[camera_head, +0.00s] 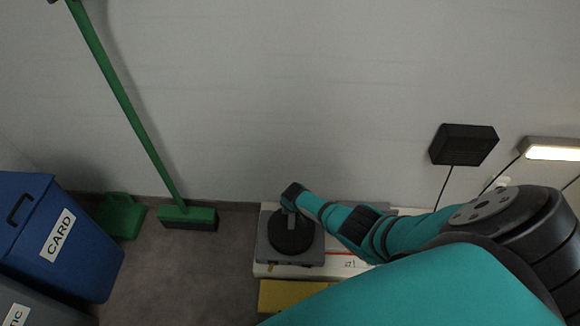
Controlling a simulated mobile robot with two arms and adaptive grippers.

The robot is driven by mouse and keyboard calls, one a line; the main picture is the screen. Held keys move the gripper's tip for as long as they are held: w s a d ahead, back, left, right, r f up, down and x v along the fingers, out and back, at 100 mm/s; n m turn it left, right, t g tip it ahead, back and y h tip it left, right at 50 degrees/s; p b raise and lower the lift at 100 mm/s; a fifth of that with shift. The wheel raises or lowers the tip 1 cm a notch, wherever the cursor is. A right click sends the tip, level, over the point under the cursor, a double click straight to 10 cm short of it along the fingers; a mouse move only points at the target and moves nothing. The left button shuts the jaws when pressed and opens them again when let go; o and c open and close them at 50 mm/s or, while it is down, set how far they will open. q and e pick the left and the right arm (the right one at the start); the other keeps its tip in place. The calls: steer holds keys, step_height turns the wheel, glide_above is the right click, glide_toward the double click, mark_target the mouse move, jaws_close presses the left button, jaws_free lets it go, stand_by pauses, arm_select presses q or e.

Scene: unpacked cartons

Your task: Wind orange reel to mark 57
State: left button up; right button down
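A dark round disc (291,238) sits on a grey box-like unit (265,259) on a white board (264,270), low in the middle of the head view. I cannot make out an orange reel. A thin orange-red line (341,254) runs right from the unit along the board. Small dark marks beside it are too small to read. My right arm reaches in from the right, and my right gripper (289,203) is at the disc's far edge, by a small upright grey part. Its fingers are too small and hidden to tell their state. My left gripper is out of view.
A yellow block (285,296) lies in front of the board. A green broom (187,217) leans on the wall beside a green dustpan (120,216). A blue CARD bin (88,262) and a grey bin (38,307) stand left. Floor between bins and board is clear.

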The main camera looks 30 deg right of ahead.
mark_target(293, 223)
stand_by(0.5)
steer(key=c, duration=1.1)
jaws_free()
steer(key=shift+r, duration=0.15)
steer(key=shift+v, duration=5.9)
steer(key=shift+s, duration=0.1)
